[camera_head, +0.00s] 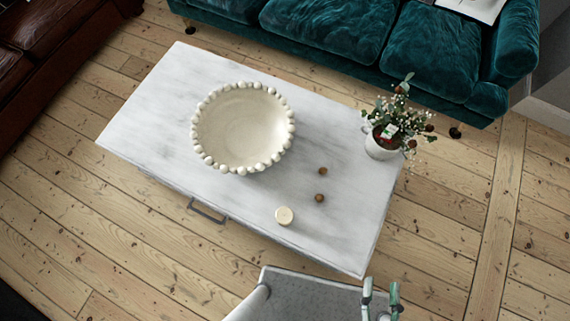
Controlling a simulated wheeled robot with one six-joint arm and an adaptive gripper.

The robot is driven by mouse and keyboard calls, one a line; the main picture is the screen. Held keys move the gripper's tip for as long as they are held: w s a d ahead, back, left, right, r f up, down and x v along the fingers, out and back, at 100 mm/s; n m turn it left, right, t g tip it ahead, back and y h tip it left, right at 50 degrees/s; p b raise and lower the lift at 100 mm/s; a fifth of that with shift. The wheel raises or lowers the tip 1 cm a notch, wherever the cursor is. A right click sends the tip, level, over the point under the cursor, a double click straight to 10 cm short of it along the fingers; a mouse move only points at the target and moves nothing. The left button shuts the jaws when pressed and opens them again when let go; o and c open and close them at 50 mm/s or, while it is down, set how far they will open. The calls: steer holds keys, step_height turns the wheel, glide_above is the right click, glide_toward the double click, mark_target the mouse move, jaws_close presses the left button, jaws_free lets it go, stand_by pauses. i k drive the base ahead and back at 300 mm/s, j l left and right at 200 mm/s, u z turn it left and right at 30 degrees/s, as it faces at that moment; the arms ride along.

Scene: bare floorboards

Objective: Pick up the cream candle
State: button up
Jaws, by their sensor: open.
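The cream candle (284,216) is a small round pale disc standing on the white marble-topped table (300,110), close to its front edge. My gripper (380,290) shows at the bottom of the view, to the right of the candle and below it in the picture. Its two fingers are apart with nothing between them. The gripper is clear of the candle, beyond the table's front right corner.
A beaded cream bowl (240,125) and a white pot with a flowering plant (385,143) stand on the table. Two small brown balls (320,198) lie near the candle. A teal sofa (430,50) is behind.

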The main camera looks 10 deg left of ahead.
mark_target(284, 215)
steer(key=l+u, duration=0.25)
steer(key=u, duration=0.2)
steer(key=k+l+u, duration=0.15)
steer(key=u, duration=0.25)
steer(key=k+l+u, duration=0.1)
steer(key=u, duration=0.35)
steer(key=k+l+u, duration=0.15)
steer(key=u, duration=0.3)
steer(key=i+l+u, duration=0.2)
